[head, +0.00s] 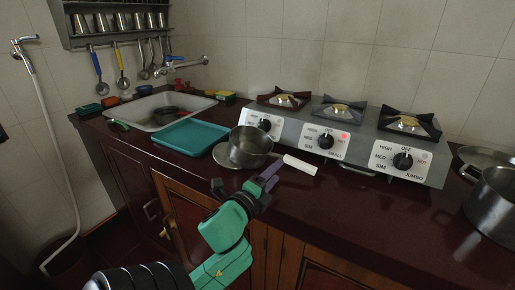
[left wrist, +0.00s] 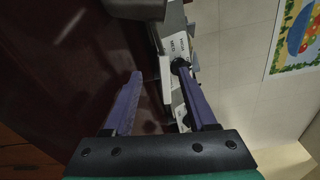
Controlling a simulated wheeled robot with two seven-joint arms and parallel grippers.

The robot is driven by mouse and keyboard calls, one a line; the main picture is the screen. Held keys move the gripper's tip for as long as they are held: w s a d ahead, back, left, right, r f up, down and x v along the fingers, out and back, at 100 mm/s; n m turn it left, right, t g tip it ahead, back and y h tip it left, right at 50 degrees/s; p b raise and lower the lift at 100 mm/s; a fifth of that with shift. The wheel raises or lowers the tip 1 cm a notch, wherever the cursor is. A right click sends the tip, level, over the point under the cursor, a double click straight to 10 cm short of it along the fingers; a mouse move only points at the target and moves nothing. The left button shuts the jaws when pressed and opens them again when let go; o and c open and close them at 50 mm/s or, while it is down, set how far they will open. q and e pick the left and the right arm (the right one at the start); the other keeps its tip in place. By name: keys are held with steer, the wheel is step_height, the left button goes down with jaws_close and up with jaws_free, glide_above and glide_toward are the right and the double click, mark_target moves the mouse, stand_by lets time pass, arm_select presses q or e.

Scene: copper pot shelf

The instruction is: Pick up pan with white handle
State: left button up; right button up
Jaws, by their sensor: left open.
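The grey metal pan (head: 250,148) stands on the dark red counter in front of the stove, partly over a round plate. Its white handle (head: 300,165) points right along the counter. My left gripper (head: 269,177) is just in front of the pan and the handle, with purple fingers open and nothing held. In the left wrist view, the white handle (left wrist: 165,80) shows between the open fingers, beyond their tips, and part of the pan (left wrist: 140,8) shows at the top edge. I cannot tell whether the fingers touch the handle. My right gripper is not in view.
The three-burner stove (head: 345,137) stands close behind the pan. A round plate (head: 227,157) lies under the pan's left side. A teal tray (head: 184,137) lies left, beside the sink (head: 160,112). A larger pot (head: 493,200) is far right. The counter right of the handle is clear.

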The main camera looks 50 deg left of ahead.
mark_target(290, 157)
arm_select(q)
steer(key=x, duration=1)
steer(key=shift+w+r+p, duration=0.2)
steer(key=shift+w+p, duration=0.15)
steer(key=shift+w, duration=0.05)
steer(key=shift+s+r, duration=0.1)
steer(key=shift+s, duration=0.05)
steer(key=c, duration=0.3)
jaws_close()
